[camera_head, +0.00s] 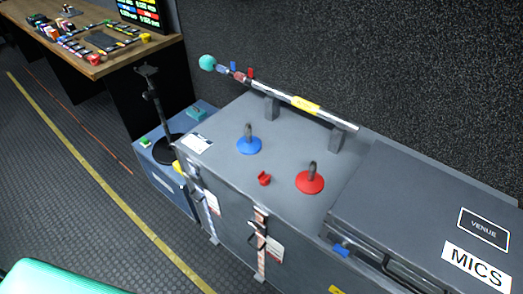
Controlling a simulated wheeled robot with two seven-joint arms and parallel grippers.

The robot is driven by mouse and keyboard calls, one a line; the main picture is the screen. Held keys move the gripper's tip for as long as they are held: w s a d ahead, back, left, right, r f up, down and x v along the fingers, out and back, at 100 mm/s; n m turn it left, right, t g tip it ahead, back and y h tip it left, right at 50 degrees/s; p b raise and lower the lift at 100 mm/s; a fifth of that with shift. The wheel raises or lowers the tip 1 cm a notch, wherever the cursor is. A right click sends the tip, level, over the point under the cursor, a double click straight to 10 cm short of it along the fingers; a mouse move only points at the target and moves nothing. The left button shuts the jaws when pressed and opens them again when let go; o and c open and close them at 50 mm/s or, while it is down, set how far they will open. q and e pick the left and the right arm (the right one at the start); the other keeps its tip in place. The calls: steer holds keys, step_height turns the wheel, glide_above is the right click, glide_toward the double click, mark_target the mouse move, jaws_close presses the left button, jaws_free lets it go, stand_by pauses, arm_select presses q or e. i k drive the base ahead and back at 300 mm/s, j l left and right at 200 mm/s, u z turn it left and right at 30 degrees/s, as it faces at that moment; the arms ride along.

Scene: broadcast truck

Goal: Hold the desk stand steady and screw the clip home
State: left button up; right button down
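Two desk stands stand upright on top of the grey case (225,130). One has a round blue base (249,146), the other a round red base (310,183), and each has a short dark upright. A small red clip (264,178) lies loose on the case top between and in front of them. A blue clip (233,67) and a red clip (250,73) sit along the pole behind. Neither of my grippers is in view.
The pole (330,116) rests on two grey blocks at the case's back edge. A closed grey lid marked MICS (410,205) takes up the right. A cluttered wooden desk (140,55) is at far left. A green thing (65,278) shows at bottom left.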

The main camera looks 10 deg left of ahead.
mark_target(309, 182)
steer(key=i+j+z, duration=0.2)
steer(key=i+j, duration=0.2)
steer(key=j, duration=0.25)
steer(key=i+j+z, duration=0.1)
steer(key=j, duration=0.25)
steer(key=i, duration=0.1)
